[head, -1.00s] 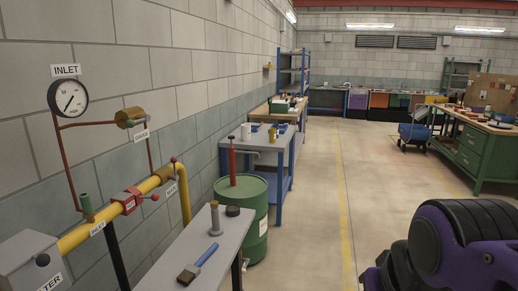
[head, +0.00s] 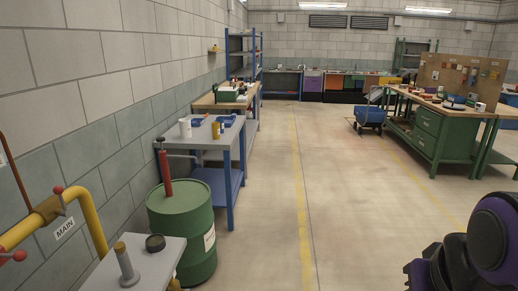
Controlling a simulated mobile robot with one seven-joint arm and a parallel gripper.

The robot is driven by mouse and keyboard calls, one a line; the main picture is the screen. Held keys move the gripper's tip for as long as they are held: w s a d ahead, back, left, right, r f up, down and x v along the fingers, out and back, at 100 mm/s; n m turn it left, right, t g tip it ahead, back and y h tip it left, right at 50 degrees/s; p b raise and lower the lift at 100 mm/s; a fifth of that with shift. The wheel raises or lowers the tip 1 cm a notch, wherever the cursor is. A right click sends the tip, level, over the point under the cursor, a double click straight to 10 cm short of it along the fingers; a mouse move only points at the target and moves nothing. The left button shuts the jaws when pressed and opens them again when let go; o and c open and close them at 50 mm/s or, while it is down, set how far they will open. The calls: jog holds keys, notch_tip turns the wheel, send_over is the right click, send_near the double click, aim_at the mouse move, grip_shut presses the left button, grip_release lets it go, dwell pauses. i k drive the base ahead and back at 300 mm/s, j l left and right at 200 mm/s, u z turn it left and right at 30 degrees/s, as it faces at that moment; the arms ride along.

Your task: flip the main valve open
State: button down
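The main valve (head: 48,207) is a brass-coloured body on the yellow pipe (head: 92,215) at the far left of the head view. A white MAIN label (head: 65,228) hangs just below it. Its short lever stands up from the body and ends in a red knob (head: 58,190). I cannot tell from this whether the valve is open or shut. Another red knob (head: 19,255) shows lower left, at the picture's edge. My arm shows purple and black at the lower right, well away from the valve. My gripper is not in view.
A grey bench (head: 150,268) with a brush-like post (head: 126,265) and a dark round tin (head: 155,243) stands below the pipe. A green drum (head: 185,225) with a red hand pump (head: 165,175) stands behind it. The floor (head: 350,220) ahead is clear.

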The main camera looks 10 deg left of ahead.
aim_at(59, 190)
jog(key=i+u, duration=0.15)
jog(key=i, duration=0.45)
jog(key=i+l+u, duration=0.15)
jog(key=i, duration=0.4)
jog(key=i+u, duration=0.5)
jog(key=u, duration=0.25)
jog(key=i+l+u, duration=0.1)
jog(key=i+u, duration=0.35)
jog(key=u, duration=0.3)
jog(key=i+u, duration=0.15)
jog(key=u, duration=0.25)
jog(key=i+l+u, duration=0.1)
jog(key=u, duration=0.35)
jog(key=i+l+u, duration=0.1)
jog(key=u, duration=0.2)
jog(key=i+l+u, duration=0.3)
jog(key=k+l+u, duration=0.1)
jog(key=j+z, duration=0.1)
jog(key=i+j, duration=0.05)
jog(key=j, duration=0.05)
